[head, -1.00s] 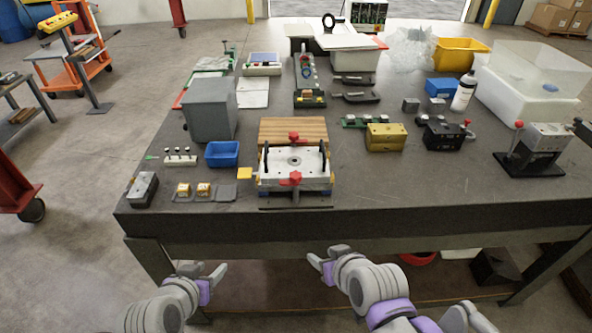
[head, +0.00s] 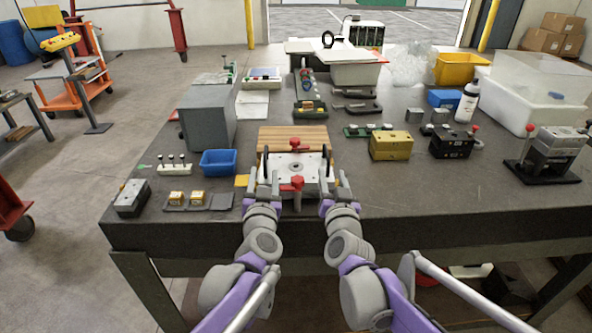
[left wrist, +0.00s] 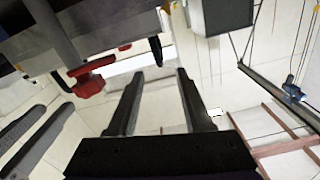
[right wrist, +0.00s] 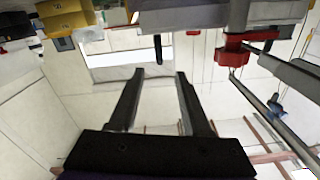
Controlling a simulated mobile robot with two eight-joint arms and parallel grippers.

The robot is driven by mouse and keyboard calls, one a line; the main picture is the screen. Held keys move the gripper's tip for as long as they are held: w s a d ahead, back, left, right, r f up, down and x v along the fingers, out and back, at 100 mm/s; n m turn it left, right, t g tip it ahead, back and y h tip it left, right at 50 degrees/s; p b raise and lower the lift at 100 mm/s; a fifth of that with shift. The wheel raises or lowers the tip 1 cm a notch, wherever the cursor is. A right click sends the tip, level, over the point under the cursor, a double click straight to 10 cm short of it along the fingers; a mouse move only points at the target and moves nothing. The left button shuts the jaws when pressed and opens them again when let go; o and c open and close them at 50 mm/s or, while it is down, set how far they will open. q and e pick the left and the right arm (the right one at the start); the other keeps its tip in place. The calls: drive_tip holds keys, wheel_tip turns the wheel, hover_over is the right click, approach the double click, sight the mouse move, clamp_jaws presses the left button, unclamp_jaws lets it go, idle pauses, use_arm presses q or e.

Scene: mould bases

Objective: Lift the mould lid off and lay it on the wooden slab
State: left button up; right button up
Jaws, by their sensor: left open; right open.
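The mould lid (head: 312,166) is a pale metal plate with a round centre hole, lying flat on the mould base. It has a black upright handle at each side and red clamps (head: 296,183) at front and back. The wooden slab (head: 292,136) lies bare just behind it. My left gripper (head: 263,178) is open at the lid's left side; in the left wrist view a black handle (left wrist: 156,50) shows beyond its fingertips. My right gripper (head: 332,180) is open at the right side; the other handle (right wrist: 158,48) shows beyond its fingertips. Neither visibly touches a handle.
A blue bin (head: 218,163) and a grey box (head: 207,118) stand left of the mould. A yellow block (head: 391,146) and a black device (head: 453,145) stand to the right. The bench top (head: 400,190) is clear at front right.

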sight(267, 148)
use_arm(q)
drive_tip(key=w, duration=1)
drive_tip(key=shift+w+a, duration=0.25)
drive_tip(key=shift+a, duration=0.05)
use_arm(e)
drive_tip(key=w, duration=1)
drive_tip(key=shift+w+a, duration=0.2)
drive_tip(key=shift+a, duration=0.1)
use_arm(q)
drive_tip(key=shift+c, duration=0.2)
use_arm(e)
drive_tip(key=shift+c, duration=0.2)
use_arm(q)
drive_tip(key=c, duration=0.7)
use_arm(e)
clamp_jaws()
use_arm(q)
clamp_jaws()
drive_tip(key=shift+d, duration=0.1)
